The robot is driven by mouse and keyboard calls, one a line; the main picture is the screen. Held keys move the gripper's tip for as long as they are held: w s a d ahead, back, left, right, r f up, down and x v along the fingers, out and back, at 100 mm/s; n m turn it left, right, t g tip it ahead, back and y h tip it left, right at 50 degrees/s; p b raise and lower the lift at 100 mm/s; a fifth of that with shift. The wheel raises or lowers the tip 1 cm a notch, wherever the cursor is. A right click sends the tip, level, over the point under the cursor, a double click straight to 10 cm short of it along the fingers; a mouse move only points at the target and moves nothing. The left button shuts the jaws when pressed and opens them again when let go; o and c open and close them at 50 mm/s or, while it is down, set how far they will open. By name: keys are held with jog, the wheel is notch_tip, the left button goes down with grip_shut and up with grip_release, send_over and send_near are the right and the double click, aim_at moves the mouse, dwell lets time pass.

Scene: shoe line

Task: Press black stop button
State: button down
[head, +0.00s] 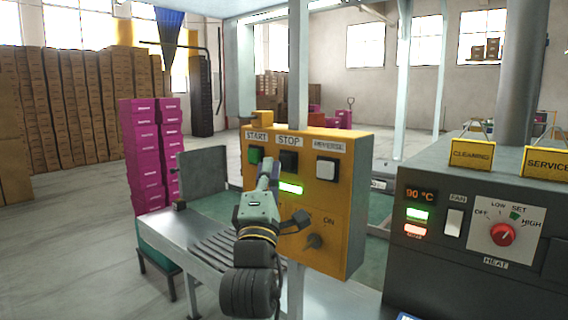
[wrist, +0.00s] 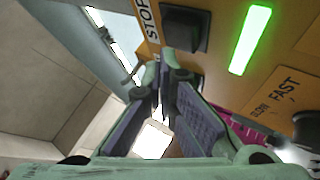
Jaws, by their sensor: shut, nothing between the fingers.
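The black stop button (head: 289,161) is on a yellow control box (head: 352,215), under a STOP label (head: 289,141). It stands between a green START button (head: 256,154) and a white REVERSE button (head: 326,169). My gripper (head: 270,168) is shut and empty in front of the box, its tips beside the stop button's lower left in the head view. In the wrist view the black button (wrist: 187,28) shows just beyond my gripper's fingertips (wrist: 168,70). I cannot tell whether the tips touch it.
A lit green bar (head: 290,188) and a dark knob (head: 314,241) are on the box below the buttons. A roller conveyor (head: 195,232) runs beneath my arm. A grey heater cabinet (head: 470,255) stands at right. Pink boxes (head: 143,150) are stacked at left.

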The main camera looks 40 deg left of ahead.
jog(key=shift+w, duration=0.35)
jog(key=shift+w+d, duration=0.1)
jog(key=shift+w, duration=0.5)
dwell(0.6)
dwell(0.4)
jog(key=shift+s, duration=1)
jog(key=shift+s+a, duration=0.15)
jog(key=shift+s, duration=1.1)
jog(key=shift+s+a, duration=0.1)
jog(key=shift+s, duration=1.15)
